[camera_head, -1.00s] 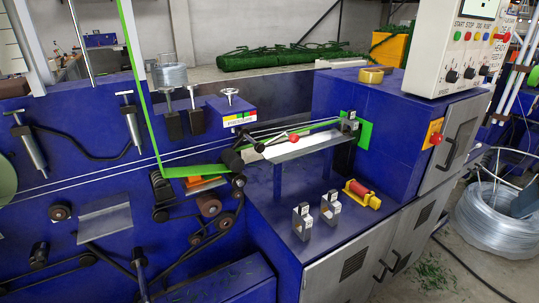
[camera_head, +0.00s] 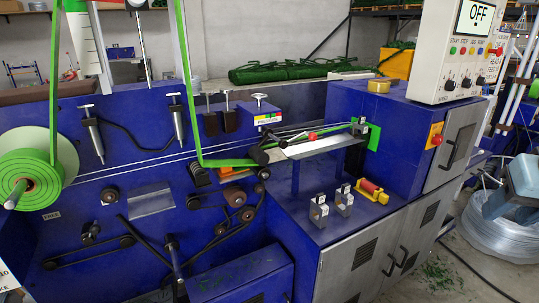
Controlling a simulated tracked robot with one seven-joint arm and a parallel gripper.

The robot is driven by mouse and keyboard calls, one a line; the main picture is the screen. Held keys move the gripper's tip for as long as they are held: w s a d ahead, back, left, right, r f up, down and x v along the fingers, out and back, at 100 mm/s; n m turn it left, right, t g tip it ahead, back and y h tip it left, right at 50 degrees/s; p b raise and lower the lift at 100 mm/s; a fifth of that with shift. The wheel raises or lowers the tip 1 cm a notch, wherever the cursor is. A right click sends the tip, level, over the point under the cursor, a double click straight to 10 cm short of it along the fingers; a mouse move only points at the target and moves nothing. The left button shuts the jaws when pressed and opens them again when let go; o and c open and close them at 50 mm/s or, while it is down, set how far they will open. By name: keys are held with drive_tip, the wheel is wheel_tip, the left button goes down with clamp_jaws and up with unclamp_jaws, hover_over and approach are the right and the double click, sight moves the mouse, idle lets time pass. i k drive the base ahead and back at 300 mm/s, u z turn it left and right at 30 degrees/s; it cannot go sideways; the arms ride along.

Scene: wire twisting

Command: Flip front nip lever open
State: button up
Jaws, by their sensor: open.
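A lever with a red ball knob (camera_head: 312,136) lies low and close to level, above the machine's front deck, beside the dark rollers (camera_head: 258,155). I take it for a nip lever, but no label reads as "front nip". Its pivot is small and partly hidden among the rollers and strip. A green strip (camera_head: 220,163) comes down from above and runs to the right past these rollers. My gripper is not in view, so nothing of mine shows near the lever.
The blue machine (camera_head: 300,225) fills the middle. A green spool (camera_head: 25,165) hangs at left. The control panel (camera_head: 468,50) reads OFF. A wire coil (camera_head: 500,222) lies at right.

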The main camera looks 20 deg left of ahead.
sight(257, 154)
drive_tip(key=u, duration=0.65)
drive_tip(key=i, duration=0.5)
drive_tip(key=u, duration=0.4)
drive_tip(key=k, duration=0.7)
drive_tip(key=z, duration=0.4)
drive_tip(key=i, duration=1.05)
drive_tip(key=u, duration=0.35)
